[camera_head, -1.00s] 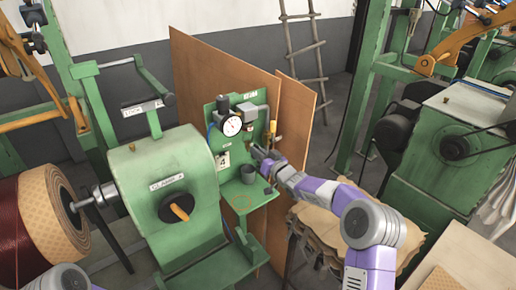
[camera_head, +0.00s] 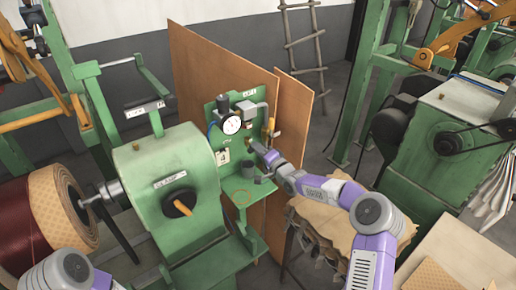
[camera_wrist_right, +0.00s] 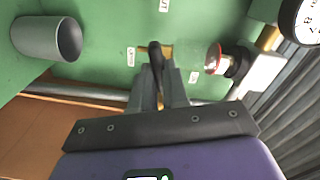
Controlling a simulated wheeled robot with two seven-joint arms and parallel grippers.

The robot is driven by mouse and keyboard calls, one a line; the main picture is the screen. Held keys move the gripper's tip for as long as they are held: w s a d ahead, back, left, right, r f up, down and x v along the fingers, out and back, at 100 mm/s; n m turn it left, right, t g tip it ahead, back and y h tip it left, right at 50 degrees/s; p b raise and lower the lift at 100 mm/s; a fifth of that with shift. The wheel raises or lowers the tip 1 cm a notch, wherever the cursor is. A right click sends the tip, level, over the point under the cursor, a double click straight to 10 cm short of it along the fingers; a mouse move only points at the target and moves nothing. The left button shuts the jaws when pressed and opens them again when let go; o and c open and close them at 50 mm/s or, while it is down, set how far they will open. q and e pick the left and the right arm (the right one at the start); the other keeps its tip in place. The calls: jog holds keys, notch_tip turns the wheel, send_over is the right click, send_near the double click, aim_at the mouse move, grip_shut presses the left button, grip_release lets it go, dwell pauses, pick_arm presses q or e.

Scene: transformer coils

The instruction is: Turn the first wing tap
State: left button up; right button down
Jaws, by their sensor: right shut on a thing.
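A green panel (camera_head: 221,105) with a dial gauge (camera_head: 232,125) stands beyond the green machine in the head view. In the right wrist view, a small tap with a dark wing and a brass part (camera_wrist_right: 154,50) sits on the green panel. My right gripper (camera_head: 264,149) reaches the panel from the right, below the gauge. In the wrist view its two fingers (camera_wrist_right: 158,82) are closed around the tap, hiding part of it. My left gripper is out of view; only part of my left arm shows at lower left.
A red-tipped fitting (camera_wrist_right: 213,59) is right of the tap in the wrist view. A brown board (camera_head: 292,110) stands behind the panel. A green winding machine (camera_head: 165,165) is at left.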

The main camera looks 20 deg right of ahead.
jog(key=shift+f+m, duration=0.15)
jog(key=shift+m, duration=1.65)
jog(key=c, duration=1.1)
grip_release()
jog(key=shift+c, duration=0.2)
jog(key=v, duration=0.7)
jog(key=shift+s, duration=0.3)
jog(key=shift+d, duration=0.1)
